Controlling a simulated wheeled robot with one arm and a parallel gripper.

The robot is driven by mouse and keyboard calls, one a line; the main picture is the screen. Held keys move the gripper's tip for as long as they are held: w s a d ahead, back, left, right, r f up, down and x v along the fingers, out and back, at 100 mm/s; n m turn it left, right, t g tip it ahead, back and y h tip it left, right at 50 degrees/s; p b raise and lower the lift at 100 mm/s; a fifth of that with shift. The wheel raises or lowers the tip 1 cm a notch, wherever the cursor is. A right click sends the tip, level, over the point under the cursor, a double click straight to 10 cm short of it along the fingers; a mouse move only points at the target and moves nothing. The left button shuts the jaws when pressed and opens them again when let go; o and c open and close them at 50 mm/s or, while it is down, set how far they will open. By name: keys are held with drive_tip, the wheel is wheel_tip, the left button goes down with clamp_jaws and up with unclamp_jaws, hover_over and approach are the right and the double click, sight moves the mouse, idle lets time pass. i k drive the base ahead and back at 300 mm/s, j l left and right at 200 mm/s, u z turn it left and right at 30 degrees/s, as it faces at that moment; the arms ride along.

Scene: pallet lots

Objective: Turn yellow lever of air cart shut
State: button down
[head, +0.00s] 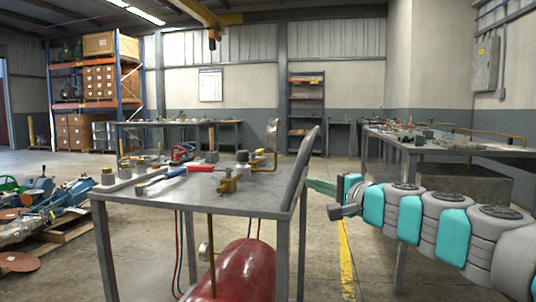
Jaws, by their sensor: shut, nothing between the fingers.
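The air cart is a grey metal-topped stand (200,195) with a red tank (240,270) below its top. A brass-yellow valve piece (228,183) sits near the middle of the top. A bent yellow pipe or lever (268,161) stands behind it, below a round gauge (272,132). I cannot tell for sure which is the yellow lever, or its exact angle. A red and blue handle (185,170) lies left of the brass valve. My gripper (320,186) is shut and empty, to the right of the cart's tilted grey plate (300,168), apart from both yellow parts.
The upright grey plate stands between my gripper and the valve parts. A long workbench (450,148) is at right. Blue and green machinery (60,205) lies on a pallet at left. Open floor with a yellow line (346,265) lies right of the cart.

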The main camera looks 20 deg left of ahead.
sight(260, 151)
drive_tip(key=i+j, duration=0.2)
drive_tip(key=i, duration=0.2)
drive_tip(key=i+j, duration=0.2)
drive_tip(key=i, duration=0.15)
drive_tip(key=i+j, duration=0.2)
drive_tip(key=i, duration=0.2)
